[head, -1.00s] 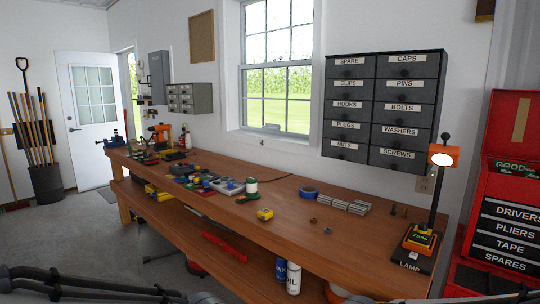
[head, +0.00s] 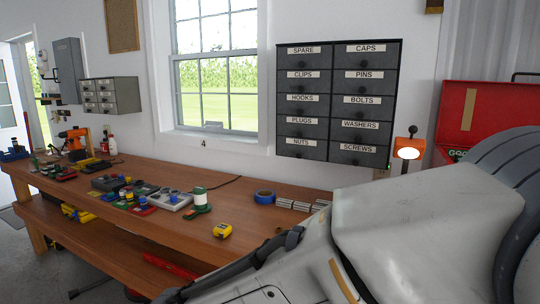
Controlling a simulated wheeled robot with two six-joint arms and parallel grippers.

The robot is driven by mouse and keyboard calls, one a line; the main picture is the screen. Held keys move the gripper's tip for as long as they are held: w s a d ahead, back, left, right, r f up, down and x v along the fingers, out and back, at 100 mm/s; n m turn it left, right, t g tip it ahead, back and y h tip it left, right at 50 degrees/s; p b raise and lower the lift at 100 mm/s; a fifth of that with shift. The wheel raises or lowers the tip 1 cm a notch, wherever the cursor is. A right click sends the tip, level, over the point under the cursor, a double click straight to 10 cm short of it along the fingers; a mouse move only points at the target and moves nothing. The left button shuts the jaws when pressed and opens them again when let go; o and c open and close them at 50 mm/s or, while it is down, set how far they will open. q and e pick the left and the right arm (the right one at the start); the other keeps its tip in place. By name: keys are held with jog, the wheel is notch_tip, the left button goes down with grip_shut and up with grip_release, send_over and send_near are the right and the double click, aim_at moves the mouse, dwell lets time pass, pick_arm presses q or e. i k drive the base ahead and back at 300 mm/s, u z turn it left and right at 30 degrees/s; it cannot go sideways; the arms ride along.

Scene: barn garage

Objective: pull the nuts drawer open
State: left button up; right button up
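The nuts drawer (head: 303,151) is the bottom drawer of the left column in a dark wall cabinet (head: 392,60). Its white label reads NUTS, and its front looks flush with the drawers around it. My arm (head: 420,220) fills the lower right of the head view, a large pale link with dark joints, below and to the right of the cabinet. It does not cover the nuts drawer. Neither gripper's fingers show in the head view.
A wooden workbench (head: 150,178) runs below the cabinet. A blue tape roll (head: 264,197), metal blocks (head: 300,206) and a yellow tape measure (head: 222,230) lie on it.

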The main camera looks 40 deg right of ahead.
aim_at(309, 148)
jog(key=z, duration=0.2)
jog(key=i, duration=0.65)
jog(key=z, duration=0.9)
jog(key=i, duration=0.35)
jog(key=z, duration=0.3)
